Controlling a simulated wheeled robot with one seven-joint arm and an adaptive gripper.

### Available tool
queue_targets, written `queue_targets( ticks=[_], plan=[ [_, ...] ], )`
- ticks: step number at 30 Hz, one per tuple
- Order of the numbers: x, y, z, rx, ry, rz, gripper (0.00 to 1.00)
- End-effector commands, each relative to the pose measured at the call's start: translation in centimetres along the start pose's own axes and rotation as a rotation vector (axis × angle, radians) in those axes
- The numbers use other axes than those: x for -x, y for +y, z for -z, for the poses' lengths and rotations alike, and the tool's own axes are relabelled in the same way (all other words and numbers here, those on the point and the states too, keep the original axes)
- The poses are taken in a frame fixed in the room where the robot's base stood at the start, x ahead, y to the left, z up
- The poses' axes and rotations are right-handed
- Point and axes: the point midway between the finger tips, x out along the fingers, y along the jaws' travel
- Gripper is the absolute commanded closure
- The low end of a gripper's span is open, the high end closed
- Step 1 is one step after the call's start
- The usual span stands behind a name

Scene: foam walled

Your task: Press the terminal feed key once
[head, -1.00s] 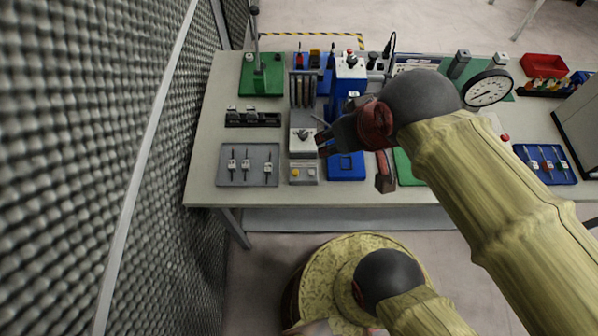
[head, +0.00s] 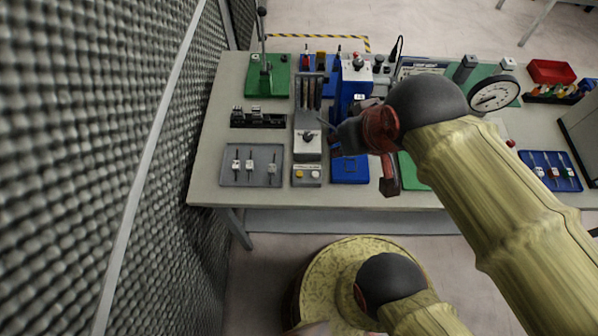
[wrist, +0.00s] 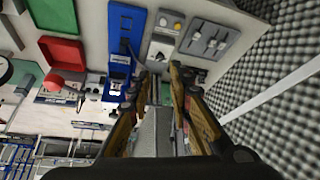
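A small grey box (head: 306,175) with a yellow button and a pale button stands at the table's front edge, before a grey track-fed device (head: 308,143). Its label is too small to read, so I cannot tell which button is the terminal feed key. The box also shows near the top of the wrist view (wrist: 168,24). My gripper (head: 333,135) is above the table, just right of the grey device and behind the box. In the wrist view its fingers (wrist: 164,76) are apart with nothing between them. They point toward the box, not visibly touching it.
A green lever press (head: 266,75) stands at the back left. A mesh-like foam wall (head: 120,130) runs along the left.

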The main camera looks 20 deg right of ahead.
Motion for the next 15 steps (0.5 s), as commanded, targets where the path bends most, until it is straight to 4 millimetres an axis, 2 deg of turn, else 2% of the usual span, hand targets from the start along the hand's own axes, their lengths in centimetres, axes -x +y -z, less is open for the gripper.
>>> queue_targets(
  ticks=[9,15],
  plan=[
    [0.00,0.00,0.00,0.000,0.000,0.000,0.99],
    [0.00,0.00,0.00,0.000,0.000,0.000,1.00]
  ],
)
